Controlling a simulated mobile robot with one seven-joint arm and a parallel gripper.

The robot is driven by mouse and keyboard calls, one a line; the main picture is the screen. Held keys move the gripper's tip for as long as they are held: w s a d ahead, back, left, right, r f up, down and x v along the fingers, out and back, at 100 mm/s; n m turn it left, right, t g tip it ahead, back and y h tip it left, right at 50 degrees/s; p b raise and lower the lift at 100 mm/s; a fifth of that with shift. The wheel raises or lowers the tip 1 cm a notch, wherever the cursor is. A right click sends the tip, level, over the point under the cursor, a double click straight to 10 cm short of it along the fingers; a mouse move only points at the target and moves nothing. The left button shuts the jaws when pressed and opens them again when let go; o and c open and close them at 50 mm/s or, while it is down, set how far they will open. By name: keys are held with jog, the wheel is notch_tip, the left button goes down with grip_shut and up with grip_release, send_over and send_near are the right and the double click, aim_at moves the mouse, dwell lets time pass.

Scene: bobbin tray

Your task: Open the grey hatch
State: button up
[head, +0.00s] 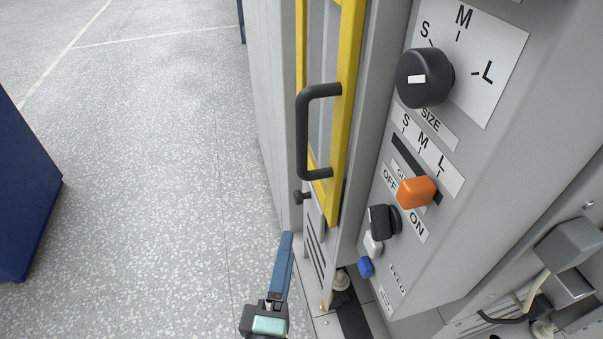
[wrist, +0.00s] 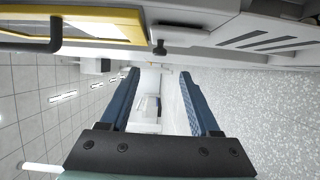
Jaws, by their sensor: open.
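The panel with dark slanted slots (head: 314,243), below the yellow-framed door, looks like the grey hatch; it lies flush with the machine front. It also shows at the top right of the wrist view (wrist: 268,36). A small dark knob (head: 303,196) sticks out near its upper end and also shows in the wrist view (wrist: 160,48); I cannot tell which part bears it. My gripper (head: 286,238) is low in the head view, just left of the slotted panel. In the wrist view its two blue fingers (wrist: 160,73) are wide apart with nothing between them.
The yellow-framed door (head: 345,100) has a dark bar handle (head: 304,130) above the knob. To the right is a control panel with a black size dial (head: 425,78), an orange slider (head: 416,192) and a black switch (head: 381,221). The speckled floor (head: 150,170) is clear; a blue block (head: 25,190) stands left.

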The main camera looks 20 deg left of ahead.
aim_at(297, 198)
jog(key=w+a, duration=0.1)
jog(key=w, duration=0.7)
jog(key=w+a, duration=0.1)
jog(key=w, duration=0.3)
jog(key=shift+w+a+p, duration=0.15)
jog(key=shift+a+p, duration=0.15)
jog(key=shift+p, duration=0.1)
jog(key=shift+c, duration=0.3)
grip_shut()
dwell(0.7)
